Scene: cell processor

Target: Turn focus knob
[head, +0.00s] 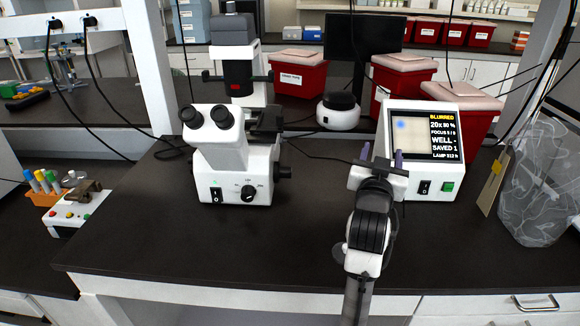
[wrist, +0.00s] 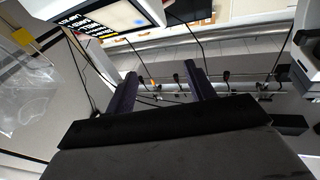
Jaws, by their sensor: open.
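The white microscope (head: 236,155) stands on the dark bench, left of my gripper. A black knob (head: 284,171) sticks out of the right side of its base, and a round dial (head: 248,193) is on its front. The monitor (head: 425,150) on the right reads "BLURRED", with a "FOCUS" line too small to read surely. My gripper (head: 382,155) is open, its two purple fingers in front of the monitor's left part, well apart from the microscope's side knob. In the wrist view my gripper (wrist: 160,70) shows nothing between its fingers; the monitor (wrist: 110,15) is at the top left.
A small round white-and-black device (head: 338,112) stands behind, between microscope and monitor. Red bins (head: 300,75) line the back. A clear bag (head: 540,180) hangs at the right. A control box (head: 78,210) is at the left. The bench front between microscope and arm is clear.

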